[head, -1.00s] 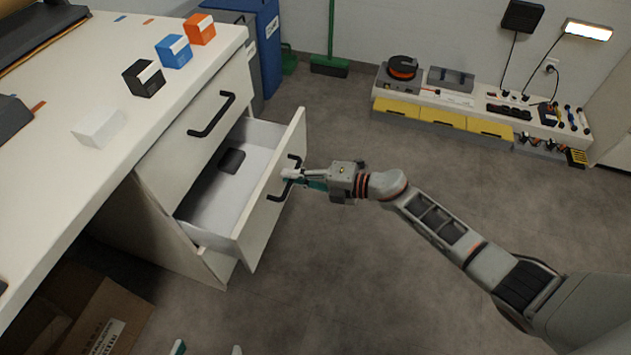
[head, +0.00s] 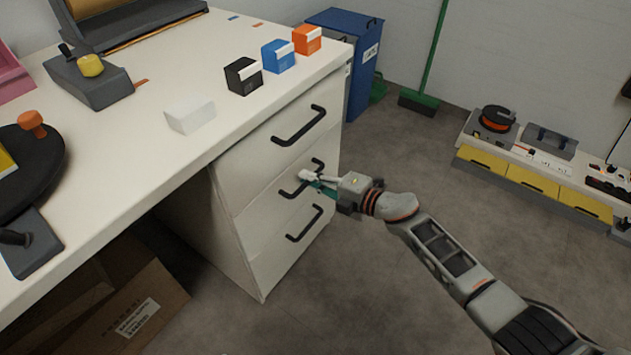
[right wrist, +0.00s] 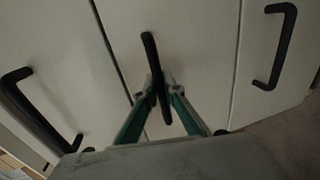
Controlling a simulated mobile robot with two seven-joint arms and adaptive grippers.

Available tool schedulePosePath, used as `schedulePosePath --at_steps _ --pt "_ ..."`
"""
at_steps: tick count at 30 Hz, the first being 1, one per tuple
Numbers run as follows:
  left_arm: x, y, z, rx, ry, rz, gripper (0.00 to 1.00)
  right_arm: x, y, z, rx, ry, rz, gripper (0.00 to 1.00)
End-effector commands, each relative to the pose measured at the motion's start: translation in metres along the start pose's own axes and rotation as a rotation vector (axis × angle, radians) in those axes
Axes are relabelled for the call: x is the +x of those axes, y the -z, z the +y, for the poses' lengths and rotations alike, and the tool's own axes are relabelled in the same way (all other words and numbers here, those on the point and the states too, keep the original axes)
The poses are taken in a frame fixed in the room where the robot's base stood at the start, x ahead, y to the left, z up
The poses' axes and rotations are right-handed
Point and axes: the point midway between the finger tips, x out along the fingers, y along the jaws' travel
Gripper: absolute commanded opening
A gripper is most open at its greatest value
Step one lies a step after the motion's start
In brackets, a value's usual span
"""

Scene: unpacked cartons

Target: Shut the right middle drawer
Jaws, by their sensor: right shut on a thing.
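The right middle drawer (head: 267,217) is the middle one of three stacked white drawer fronts under the bench. Its front looks flush with the drawers above and below, and no gap shows. My right gripper (head: 306,180) is at its black bar handle (head: 291,191). In the right wrist view, my right gripper's fingers (right wrist: 160,98) are closed around the middle drawer's handle (right wrist: 149,50). My left gripper is not in view.
The upper drawer handle (head: 300,127) and lower drawer handle (head: 304,224) are close by. Small boxes stand on the white bench top (head: 150,150). An open carton (head: 120,305) lies under the bench.

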Motion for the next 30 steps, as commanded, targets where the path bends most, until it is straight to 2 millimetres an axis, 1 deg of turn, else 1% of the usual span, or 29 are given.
schedulePosePath --at_steps 1,8,9,11,20,23,26,30 --pt "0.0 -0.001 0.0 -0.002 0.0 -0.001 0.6 0.002 0.001 0.003 -0.002 -0.003 -0.001 0.0" --pt "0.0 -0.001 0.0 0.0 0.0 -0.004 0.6 0.003 0.0 0.004 -0.004 -0.005 -0.003 0.0" --pt "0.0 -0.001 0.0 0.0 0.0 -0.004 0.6 0.003 0.0 0.004 -0.004 -0.005 -0.003 0.11" --pt "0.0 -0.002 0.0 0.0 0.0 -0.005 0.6 0.003 0.0 0.005 -0.004 -0.005 -0.003 0.25" --pt "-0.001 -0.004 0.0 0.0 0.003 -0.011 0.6 0.002 0.0 0.003 -0.003 -0.004 -0.002 0.25" --pt "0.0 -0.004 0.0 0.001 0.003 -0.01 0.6 -0.002 -0.001 0.002 -0.003 -0.002 -0.003 0.25" --pt "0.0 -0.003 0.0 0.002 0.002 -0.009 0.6 -0.011 -0.002 0.002 -0.005 -0.002 -0.005 0.25" --pt "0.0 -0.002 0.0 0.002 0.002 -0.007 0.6 -0.029 -0.001 0.001 -0.006 -0.001 -0.003 0.25"
